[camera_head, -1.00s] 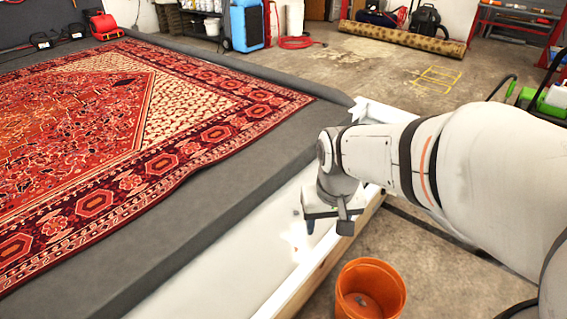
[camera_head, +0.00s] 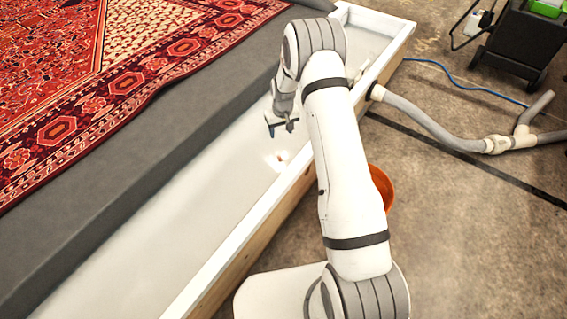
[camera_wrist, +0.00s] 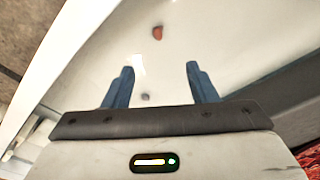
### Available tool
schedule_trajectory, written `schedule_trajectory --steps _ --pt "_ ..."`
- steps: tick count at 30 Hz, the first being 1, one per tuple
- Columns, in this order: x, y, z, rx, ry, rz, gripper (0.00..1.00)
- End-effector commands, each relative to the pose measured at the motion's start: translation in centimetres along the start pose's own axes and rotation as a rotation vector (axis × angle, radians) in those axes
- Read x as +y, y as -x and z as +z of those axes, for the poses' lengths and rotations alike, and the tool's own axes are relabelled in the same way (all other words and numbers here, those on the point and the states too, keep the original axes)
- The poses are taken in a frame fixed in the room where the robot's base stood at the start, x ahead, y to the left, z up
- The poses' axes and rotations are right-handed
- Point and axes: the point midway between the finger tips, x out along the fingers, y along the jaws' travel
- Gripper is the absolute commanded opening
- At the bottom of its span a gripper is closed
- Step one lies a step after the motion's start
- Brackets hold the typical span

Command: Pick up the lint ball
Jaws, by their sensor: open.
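A small grey tuft (camera_wrist: 145,97), which looks like the lint ball, lies on the white trough floor (camera_wrist: 215,35). In the wrist view it shows between my fingers, nearer the left one. I cannot make it out in the head view. My gripper (camera_wrist: 160,68) is open and empty, with two blue fingers pointing down into the trough. It also shows in the head view (camera_head: 282,126), above the trough floor. How high it is above the tuft I cannot tell.
A small reddish-brown lump (camera_wrist: 157,33) lies beyond my fingertips; it also shows in the head view (camera_head: 281,157). The trough has a raised white rim (camera_head: 240,248). A patterned red rug (camera_head: 110,85) lies on the left. An orange bucket (camera_head: 383,188) stands outside, partly hidden by my arm.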

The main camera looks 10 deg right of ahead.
Motion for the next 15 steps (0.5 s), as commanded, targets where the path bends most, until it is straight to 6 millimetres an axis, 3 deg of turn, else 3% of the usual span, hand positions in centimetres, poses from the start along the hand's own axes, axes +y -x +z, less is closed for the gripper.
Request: schedule_trajectory --steps 1,6,15 --pt "0.1 -3.4 0.0 -0.006 0.005 -0.001 0.52" --pt "0.3 -9.6 -0.2 -0.003 0.019 -0.001 0.52" --pt "0.3 -14.0 -0.1 -0.003 0.027 -0.001 0.52"
